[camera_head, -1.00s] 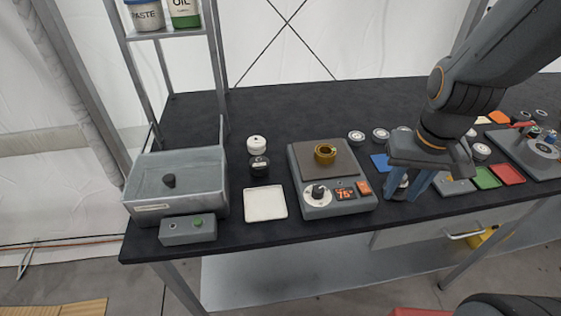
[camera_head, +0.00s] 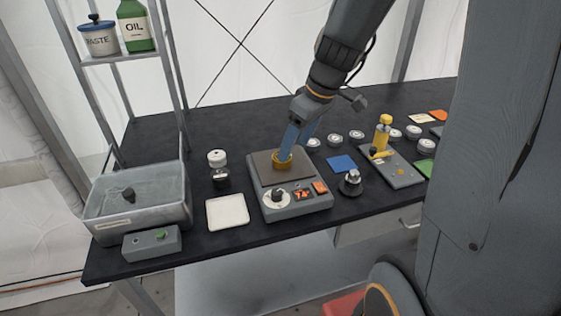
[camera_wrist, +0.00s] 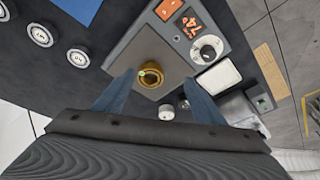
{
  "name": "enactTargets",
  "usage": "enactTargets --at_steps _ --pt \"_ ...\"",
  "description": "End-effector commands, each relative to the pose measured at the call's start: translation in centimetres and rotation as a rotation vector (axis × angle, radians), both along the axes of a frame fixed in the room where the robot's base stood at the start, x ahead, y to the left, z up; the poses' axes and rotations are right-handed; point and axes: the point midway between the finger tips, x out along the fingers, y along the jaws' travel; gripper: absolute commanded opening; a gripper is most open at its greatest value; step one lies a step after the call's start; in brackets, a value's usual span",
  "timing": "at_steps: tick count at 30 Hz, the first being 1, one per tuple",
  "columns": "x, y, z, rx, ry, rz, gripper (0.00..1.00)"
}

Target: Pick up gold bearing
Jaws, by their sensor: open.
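The gold bearing (camera_head: 283,164), a short ring, sits on the dark top plate of the grey heater (camera_head: 307,206). The heater's orange display seems to read about 74. My gripper (camera_head: 291,146) is right over the bearing, pointing down, and its blue fingers partly hide the ring. The fingers are spread wide with nothing held; I cannot tell whether one touches the ring.
A white square tray (camera_head: 227,213) and a grey bin (camera_head: 138,205) are to the left. A blue mat (camera_head: 341,163), a dark knobbed part (camera_head: 350,184) and a board with a yellow post (camera_head: 384,134) are to the right. Several round parts line the table behind.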

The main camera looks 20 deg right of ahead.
Motion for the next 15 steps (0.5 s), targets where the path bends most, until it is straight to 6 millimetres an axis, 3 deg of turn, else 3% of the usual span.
enactTargets --at_steps 3,7,15 --pt "1.9 -0.6 0.6 0.011 -0.052 0.083 0.64" --pt "2.9 -0.8 1.0 0.015 -0.083 0.136 0.64" --pt "3.6 -0.1 -1.0 0.015 -0.089 0.151 0.64"
